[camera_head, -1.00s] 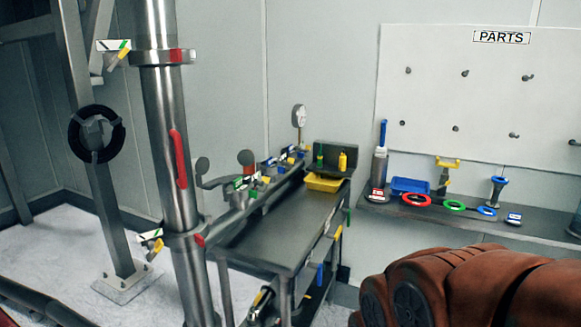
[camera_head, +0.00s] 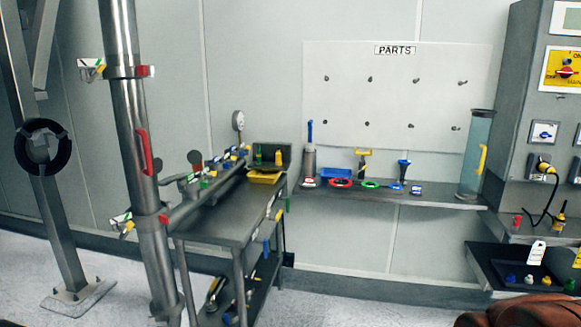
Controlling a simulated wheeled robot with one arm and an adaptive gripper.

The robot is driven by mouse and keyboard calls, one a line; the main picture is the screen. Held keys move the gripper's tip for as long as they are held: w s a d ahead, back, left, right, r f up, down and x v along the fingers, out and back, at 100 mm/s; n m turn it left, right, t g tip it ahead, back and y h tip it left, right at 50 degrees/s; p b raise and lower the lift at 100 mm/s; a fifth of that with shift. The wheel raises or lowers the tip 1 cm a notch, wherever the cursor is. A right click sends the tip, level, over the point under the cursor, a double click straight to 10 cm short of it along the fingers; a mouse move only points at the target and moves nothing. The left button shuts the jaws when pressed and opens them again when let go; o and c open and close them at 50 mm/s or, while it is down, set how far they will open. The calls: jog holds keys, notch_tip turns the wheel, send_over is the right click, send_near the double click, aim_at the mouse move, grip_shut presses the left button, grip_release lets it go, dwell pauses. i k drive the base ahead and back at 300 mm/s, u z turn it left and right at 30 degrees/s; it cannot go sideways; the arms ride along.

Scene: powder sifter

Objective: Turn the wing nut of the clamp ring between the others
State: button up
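A steel vertical pipe (camera_head: 130,110) stands at the left. It carries an upper clamp ring (camera_head: 125,72) and a lower clamp ring (camera_head: 152,221). My gripper is not in view; only a reddish-brown part of my arm shows at the lower right.
The steel bench (camera_head: 225,222) holds a yellow tray (camera_head: 265,177). A wall shelf (camera_head: 440,200) bears coloured rings and a clear cylinder (camera_head: 475,155). A grey control cabinet (camera_head: 522,80) stands at the right. The floor before the shelf is clear.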

aim_at(231, 162)
jog(key=z, duration=0.4)
jog(key=i, duration=1.95)
jog(key=u, duration=1.4)
jog(key=i, duration=0.85)
jog(key=u, duration=1.1)
jog(key=i, duration=0.55)
jog(key=z, duration=0.05)
